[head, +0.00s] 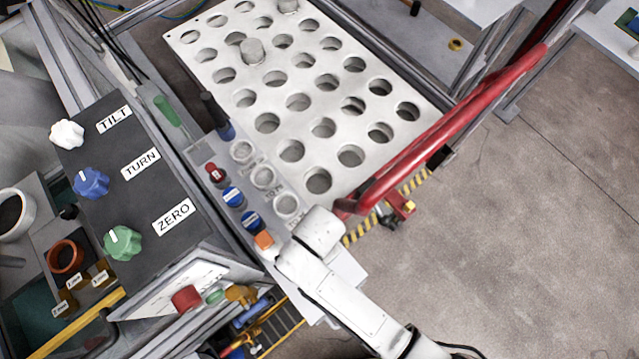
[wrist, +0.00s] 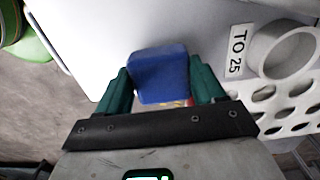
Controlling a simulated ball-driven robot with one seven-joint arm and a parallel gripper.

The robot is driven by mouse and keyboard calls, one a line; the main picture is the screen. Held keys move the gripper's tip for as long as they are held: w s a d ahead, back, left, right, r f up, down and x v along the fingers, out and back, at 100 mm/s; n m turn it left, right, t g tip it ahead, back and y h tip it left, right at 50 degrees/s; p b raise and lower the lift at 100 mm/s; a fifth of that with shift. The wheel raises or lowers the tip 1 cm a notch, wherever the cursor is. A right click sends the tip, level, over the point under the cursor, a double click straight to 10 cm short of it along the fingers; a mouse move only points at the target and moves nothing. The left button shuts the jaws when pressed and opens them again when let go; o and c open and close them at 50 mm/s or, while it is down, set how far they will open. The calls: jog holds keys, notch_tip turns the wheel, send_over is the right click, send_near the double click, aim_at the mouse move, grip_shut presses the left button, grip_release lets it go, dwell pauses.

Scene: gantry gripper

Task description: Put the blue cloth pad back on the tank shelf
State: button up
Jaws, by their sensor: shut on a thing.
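The blue cloth pad (wrist: 163,82) is a small blue block in the wrist view. It sits between the two green fingers of my gripper (wrist: 158,70), which is shut on it. A small patch of red and yellow shows just below the pad. Behind the pad is a plain white surface (wrist: 95,45); I cannot tell whether the pad touches it. In the head view my white arm covers the gripper and pad. A narrow pale shelf (head: 207,155) runs along the tank's left side, holding cups and small bottles. My arm's end is over its near end.
The white perforated plate (head: 330,100) fills the tank top, with a red bar (head: 450,125) along its right. Clear cups (head: 263,177), blue-capped bottles (head: 233,196) and an orange block (head: 264,240) crowd the shelf. A dark knob panel (head: 130,170) stands left. A "TO 25" label (wrist: 237,50) shows.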

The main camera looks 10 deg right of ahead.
jog(key=shift+f, duration=0.6)
jog(key=o, duration=1)
notch_tip(320, 180, up, 12)
jog(key=shift+p, duration=0.45)
